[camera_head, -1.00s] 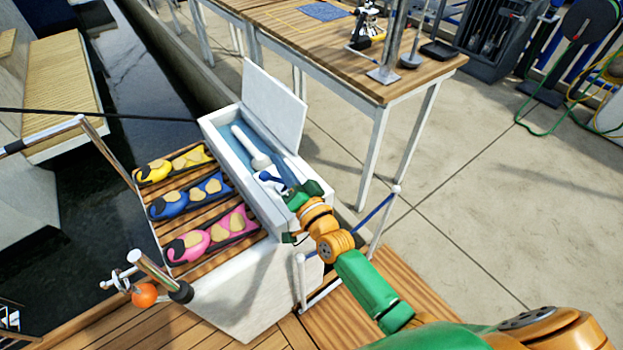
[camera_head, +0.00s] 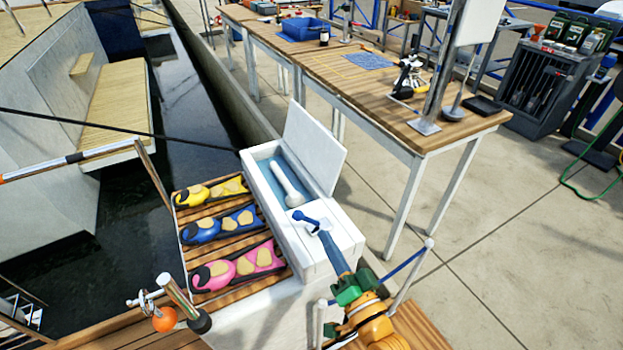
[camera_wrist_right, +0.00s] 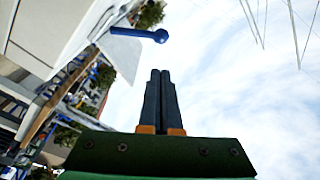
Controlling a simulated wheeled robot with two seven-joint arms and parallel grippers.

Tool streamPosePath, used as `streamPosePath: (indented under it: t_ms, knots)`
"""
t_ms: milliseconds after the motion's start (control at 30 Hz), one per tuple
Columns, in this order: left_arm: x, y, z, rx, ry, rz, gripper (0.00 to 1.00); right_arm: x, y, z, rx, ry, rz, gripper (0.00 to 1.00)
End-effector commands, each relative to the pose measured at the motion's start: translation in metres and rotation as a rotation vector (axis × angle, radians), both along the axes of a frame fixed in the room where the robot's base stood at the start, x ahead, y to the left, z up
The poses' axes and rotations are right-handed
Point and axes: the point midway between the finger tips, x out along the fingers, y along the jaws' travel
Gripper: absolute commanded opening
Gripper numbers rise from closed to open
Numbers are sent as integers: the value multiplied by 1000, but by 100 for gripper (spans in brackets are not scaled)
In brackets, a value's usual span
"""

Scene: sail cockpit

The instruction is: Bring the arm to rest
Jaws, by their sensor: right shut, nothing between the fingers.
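My right gripper (camera_head: 326,238) has its dark blue fingers pressed together, with nothing between them. It points up from the green wrist, beside the white cooler-like box (camera_head: 345,236) in the head view. In the right wrist view the shut fingers (camera_wrist_right: 160,75) stand against the sky. A blue handle with a round knob (camera_head: 299,215) is close to the fingertips in the head view. It also shows in the right wrist view (camera_wrist_right: 150,35), apart from the fingers. My left gripper is out of view.
The box's white lid (camera_head: 315,145) stands open, and a white tool (camera_head: 285,182) lies inside. Yellow, blue and pink items (camera_head: 240,267) lie on the slatted seat to the left. A long wooden table (camera_head: 385,95) stands behind.

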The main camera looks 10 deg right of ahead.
Motion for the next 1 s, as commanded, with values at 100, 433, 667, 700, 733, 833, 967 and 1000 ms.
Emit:
streamPosePath:
  t_ms: [100, 433, 667, 700, 733, 833, 967, 1000]
  knots:
    - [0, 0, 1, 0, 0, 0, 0, -1, -1, -27, -61, 62, 0, 0]
    - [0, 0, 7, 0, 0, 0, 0, -138, -44, -301, -712, 800, 197, 0]
    - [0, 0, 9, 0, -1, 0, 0, -293, -81, -378, -990, 1204, 478, 0]
    - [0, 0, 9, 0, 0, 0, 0, -308, -85, -382, -1010, 1237, 509, 0]
    - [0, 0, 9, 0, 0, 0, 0, -317, -86, -383, -1020, 1256, 525, 0]
    - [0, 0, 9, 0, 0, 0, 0, -330, -89, -385, -1038, 1285, 554, 0]
    - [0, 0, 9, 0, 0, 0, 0, -330, -90, -385, -1038, 1286, 555, 0]
    - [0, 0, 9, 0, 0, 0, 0, -330, -90, -385, -1038, 1285, 554, 0]
